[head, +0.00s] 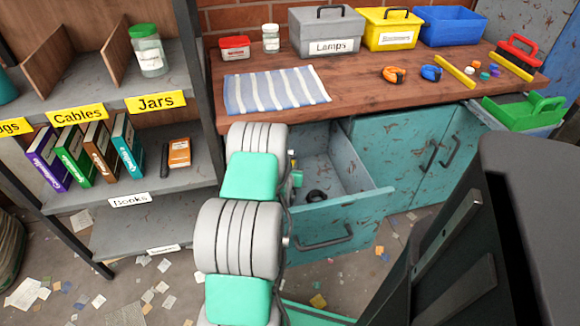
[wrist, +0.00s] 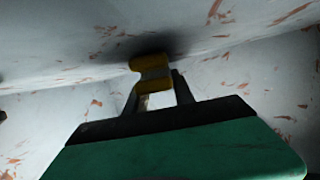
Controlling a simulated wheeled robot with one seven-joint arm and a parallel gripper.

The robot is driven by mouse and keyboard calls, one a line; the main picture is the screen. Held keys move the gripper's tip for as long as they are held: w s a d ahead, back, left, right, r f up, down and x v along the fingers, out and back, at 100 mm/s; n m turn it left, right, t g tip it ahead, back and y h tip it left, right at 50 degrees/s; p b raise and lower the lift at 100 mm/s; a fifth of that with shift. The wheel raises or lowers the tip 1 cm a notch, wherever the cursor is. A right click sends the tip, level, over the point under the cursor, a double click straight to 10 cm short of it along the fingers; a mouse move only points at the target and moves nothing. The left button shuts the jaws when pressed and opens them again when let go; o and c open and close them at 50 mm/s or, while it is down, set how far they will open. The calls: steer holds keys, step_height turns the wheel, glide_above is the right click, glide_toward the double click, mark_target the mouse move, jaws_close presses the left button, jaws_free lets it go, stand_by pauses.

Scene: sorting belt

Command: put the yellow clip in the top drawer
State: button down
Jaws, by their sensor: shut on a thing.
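The yellow clip (wrist: 150,61) is between the fingertips of my gripper (wrist: 156,88) in the wrist view, close to a pale, scratched inner surface. My gripper is shut on it. In the head view an open teal drawer (head: 345,215) with a grey inside stands out below the left part of the bench. My arm reaches down into its left side. My arm largely hides the gripper there, and I cannot make out the clip in that view. Whether the clip touches the drawer surface I cannot tell.
A dark round thing (head: 316,196) lies in the drawer. An orange clip (head: 393,75) and a blue clip (head: 431,73) lie on the bench (head: 350,110). A green crate (head: 522,110) stands at the right. A shelf (head: 150,190) stands at left.

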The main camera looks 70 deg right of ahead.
steer(key=c, duration=1.1)
jaws_free()
steer(key=shift+o, duration=0.2)
steer(key=shift+r+p, duration=0.15)
steer(key=shift+p, duration=0.15)
steer(key=p+v, duration=0.4)
steer(key=v, duration=0.3)
steer(key=shift+a, duration=0.25)
